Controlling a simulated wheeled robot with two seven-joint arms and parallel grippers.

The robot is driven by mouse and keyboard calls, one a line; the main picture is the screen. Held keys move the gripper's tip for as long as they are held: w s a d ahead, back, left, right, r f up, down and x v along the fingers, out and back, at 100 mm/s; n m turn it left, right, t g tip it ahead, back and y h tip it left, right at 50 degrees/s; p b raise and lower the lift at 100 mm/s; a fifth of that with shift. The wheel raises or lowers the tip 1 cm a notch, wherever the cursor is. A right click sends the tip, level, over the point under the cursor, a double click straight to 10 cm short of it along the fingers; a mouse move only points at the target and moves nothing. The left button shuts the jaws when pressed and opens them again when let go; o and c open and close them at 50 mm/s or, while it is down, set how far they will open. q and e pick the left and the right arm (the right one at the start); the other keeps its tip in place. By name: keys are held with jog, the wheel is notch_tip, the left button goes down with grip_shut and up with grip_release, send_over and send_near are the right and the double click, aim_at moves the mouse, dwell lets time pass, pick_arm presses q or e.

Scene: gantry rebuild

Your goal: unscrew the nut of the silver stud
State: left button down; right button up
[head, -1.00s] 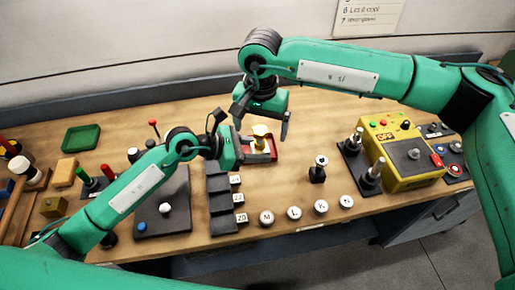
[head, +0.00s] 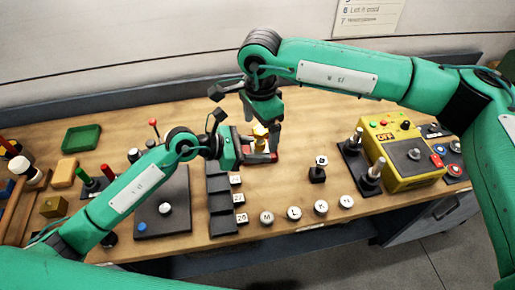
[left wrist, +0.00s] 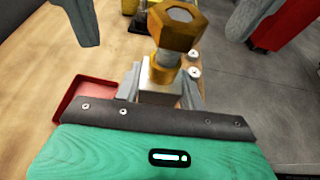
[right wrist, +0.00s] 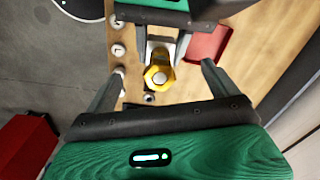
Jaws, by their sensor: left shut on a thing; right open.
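A gold hex nut (head: 260,131) sits on the stud, whose grey end shows in the nut's middle in the left wrist view. The silver square base (left wrist: 160,82) under it is between the fingers of my left gripper (left wrist: 162,88), which is shut on it. My right gripper (right wrist: 160,85) is open above the nut (right wrist: 158,77), its fingers apart on either side. The nut shows between those fingers in both wrist views, with gaps and no contact visible. In the head view my right gripper partly hides the nut.
A red tray (right wrist: 208,44) lies beside the stud. A yellow box (head: 405,160) and posts on a black base (head: 357,165) stand to the right. A small black stand (head: 317,174) and several round lettered knobs (head: 294,213) are nearer the front. Black blocks (head: 220,200) lie front left.

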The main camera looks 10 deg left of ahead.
jog(key=m, duration=1.5)
jog(key=shift+m, duration=0.3)
